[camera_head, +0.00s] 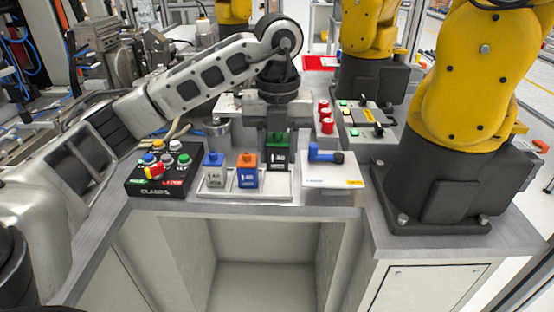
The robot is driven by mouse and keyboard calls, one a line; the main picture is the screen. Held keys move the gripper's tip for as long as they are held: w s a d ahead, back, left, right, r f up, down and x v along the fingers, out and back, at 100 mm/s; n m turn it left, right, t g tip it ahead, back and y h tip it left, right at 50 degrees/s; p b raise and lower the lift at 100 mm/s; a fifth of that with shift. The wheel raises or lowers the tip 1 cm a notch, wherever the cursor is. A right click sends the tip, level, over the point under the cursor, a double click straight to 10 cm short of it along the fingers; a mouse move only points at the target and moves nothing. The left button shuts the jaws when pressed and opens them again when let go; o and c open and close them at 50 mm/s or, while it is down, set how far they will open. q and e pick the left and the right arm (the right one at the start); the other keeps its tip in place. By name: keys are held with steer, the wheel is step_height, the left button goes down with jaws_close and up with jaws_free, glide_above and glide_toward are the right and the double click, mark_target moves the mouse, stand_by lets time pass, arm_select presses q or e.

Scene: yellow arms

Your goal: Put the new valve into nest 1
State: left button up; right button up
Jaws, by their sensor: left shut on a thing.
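My left gripper (278,127) points down over the right end of a shallow white tray (229,194). It is shut on a dark block with a green top (280,157), which is upright at the tray. I cannot tell whether its base touches the tray. To its left stand a block with an orange top and blue body (247,178) and a grey block with a blue top (213,175). Their labels are too small to read, and which block is the new valve is not clear. I cannot make out a marked nest 1. My right gripper is out of view.
A button box marked CLAMPS (158,186) stands left of the tray. A white plate with a blue lever (325,168) lies to the right. Red cylinders (325,115) and a panel with levers (366,118) are behind. A yellow arm (475,85) stands close on the right.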

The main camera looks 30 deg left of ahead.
arm_select(q)
steer(key=s+d+r, duration=0.5)
steer(key=s+d, duration=0.1)
steer(key=s, duration=0.2)
steer(key=shift+p, duration=0.4)
